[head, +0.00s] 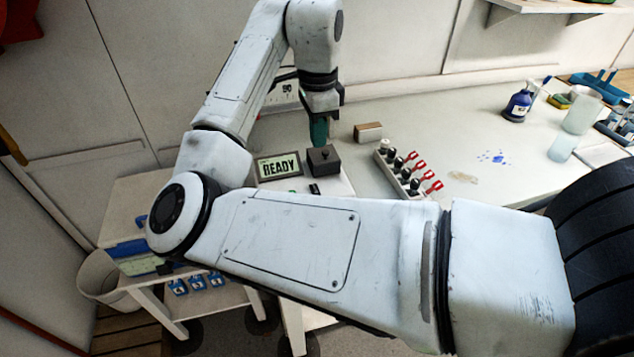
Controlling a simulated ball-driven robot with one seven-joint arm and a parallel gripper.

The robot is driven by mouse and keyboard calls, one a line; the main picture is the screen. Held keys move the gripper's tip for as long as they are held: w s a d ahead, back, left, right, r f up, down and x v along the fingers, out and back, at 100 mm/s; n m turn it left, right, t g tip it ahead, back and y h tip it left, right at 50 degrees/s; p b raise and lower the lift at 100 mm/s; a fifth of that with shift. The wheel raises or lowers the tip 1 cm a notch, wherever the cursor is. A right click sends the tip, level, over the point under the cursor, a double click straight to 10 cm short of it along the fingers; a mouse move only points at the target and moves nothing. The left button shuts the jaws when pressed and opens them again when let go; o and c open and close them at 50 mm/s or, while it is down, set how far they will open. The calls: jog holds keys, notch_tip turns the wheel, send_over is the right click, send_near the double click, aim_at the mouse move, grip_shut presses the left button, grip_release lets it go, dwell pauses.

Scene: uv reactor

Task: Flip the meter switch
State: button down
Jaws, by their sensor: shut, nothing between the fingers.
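My gripper (319,138) points down above the white bench, fingers shut, and holds nothing. It is just above and behind a dark box with a small knob on top (323,161); whether it touches the box I cannot tell. A display reading READY (279,167) stands left of the box. A small black piece (314,188) lies in front of the box and could be a switch, but is too small to tell. A panel with dark markings (287,91) on the back wall is partly hidden by my arm. No part is clearly recognisable as the meter switch.
A white strip with black knobs and red levers (408,173) lies right of the box. A blue bottle (518,104) and cloudy beakers (562,148) stand at right. Blue spots (492,157) mark the bench. My arm hides the front.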

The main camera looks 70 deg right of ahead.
aim_at(315, 190)
jog(key=shift+w+a, duration=0.1)
jog(key=shift+a, duration=0.1)
dwell(0.3)
notch_tip(315, 190, down, 14)
jog(key=shift+r, duration=0.1)
dwell(0.5)
jog(key=shift+d, duration=0.1)
